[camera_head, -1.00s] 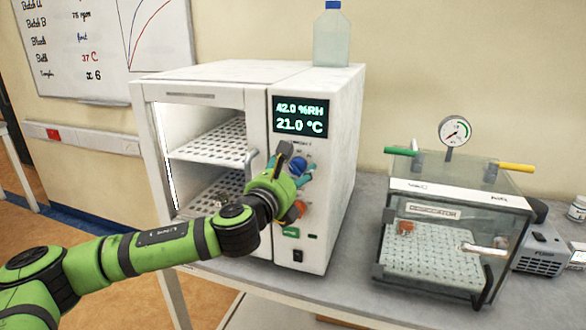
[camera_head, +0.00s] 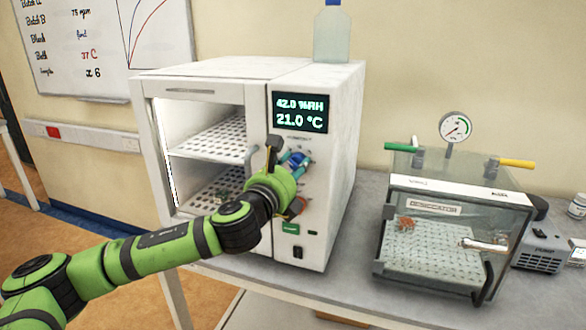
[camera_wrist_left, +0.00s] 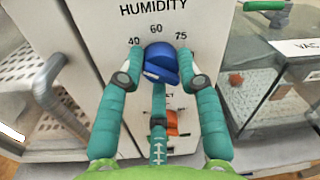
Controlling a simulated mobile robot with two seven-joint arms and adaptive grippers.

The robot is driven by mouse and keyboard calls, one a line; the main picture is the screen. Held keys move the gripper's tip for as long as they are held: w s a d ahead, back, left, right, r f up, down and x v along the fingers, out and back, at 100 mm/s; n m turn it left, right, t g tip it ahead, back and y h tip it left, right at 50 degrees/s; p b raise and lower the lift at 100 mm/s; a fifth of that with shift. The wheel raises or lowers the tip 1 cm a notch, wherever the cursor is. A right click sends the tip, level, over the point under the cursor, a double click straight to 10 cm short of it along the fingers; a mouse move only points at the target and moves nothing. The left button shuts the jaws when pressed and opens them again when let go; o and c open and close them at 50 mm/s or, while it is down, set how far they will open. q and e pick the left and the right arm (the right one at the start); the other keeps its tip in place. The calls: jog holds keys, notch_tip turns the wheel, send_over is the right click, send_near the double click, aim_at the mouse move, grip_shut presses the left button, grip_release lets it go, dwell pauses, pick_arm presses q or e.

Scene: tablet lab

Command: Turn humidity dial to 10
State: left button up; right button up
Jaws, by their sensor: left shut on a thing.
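The blue humidity dial (camera_wrist_left: 160,62) sits on the front panel of the white chamber (camera_head: 345,115), under the word HUMIDITY, with 40, 60 and 75 printed around it. My left gripper (camera_wrist_left: 160,70) has its teal fingers on either side of the dial and is shut on it. In the head view the left gripper (camera_head: 290,170) covers most of the blue dial. The display (camera_head: 300,113) reads 42.0 %RH and 21.0 °C. An orange dial (camera_wrist_left: 172,122) is below the blue one, partly hidden by the gripper. My right gripper is not in view.
The chamber's lit shelves (camera_head: 210,143) are to the left of the panel, with a door handle (camera_wrist_left: 47,80) near the left finger. A clear desiccator box (camera_head: 450,225) with a gauge (camera_head: 455,127) stands to the right. A bottle (camera_head: 332,35) stands on top of the chamber.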

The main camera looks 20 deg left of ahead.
pick_arm(q)
jog(key=n, duration=0.4)
jog(key=shift+b, duration=0.4)
jog(key=shift+n+y, duration=0.4)
jog(key=shift+n, duration=1.1)
jog(key=o, duration=1.1)
jog(key=shift+o, duration=0.2)
jog(key=s, duration=1.2)
jog(key=shift+a+f, duration=0.3)
jog(key=shift+a, duration=0.15)
jog(key=shift+w, duration=0.1)
